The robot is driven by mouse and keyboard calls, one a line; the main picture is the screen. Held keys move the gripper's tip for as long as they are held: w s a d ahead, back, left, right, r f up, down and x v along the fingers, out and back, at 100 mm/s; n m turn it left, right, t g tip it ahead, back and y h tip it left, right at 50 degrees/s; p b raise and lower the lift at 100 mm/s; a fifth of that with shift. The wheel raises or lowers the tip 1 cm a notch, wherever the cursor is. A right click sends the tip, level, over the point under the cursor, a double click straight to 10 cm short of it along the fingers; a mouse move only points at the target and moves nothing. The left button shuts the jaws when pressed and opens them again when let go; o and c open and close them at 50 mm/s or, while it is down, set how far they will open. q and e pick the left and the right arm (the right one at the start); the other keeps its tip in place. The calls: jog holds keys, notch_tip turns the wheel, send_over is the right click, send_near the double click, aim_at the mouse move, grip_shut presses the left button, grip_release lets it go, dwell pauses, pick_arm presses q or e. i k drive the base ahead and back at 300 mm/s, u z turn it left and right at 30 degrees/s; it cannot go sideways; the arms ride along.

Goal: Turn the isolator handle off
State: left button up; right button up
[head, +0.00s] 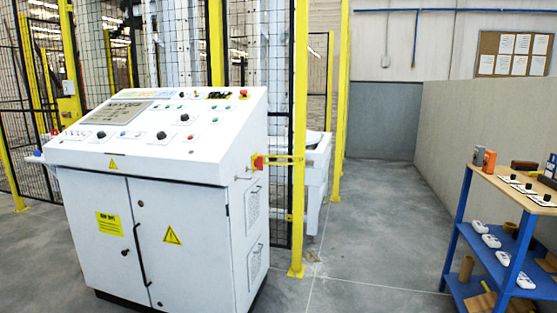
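A white control cabinet (170,195) with a sloped panel stands left of the middle in the head view. A small red handle (258,163) on a yellow plate sits on the cabinet's right side, near the top edge. It looks like the isolator handle, but it is too small for me to tell its position. Neither of my grippers shows in this view.
A yellow post (299,130) of the mesh fence stands close to the handle's right. A blue shelf rack (455,232) with several items stands at the right. The grey floor (365,235) between cabinet and rack is clear.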

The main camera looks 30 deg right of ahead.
aim_at(259, 162)
jog(key=z, duration=1.1)
jog(key=i, duration=1.1)
jog(key=z, duration=0.45)
jog(key=i, duration=1.4)
jog(key=u, duration=1)
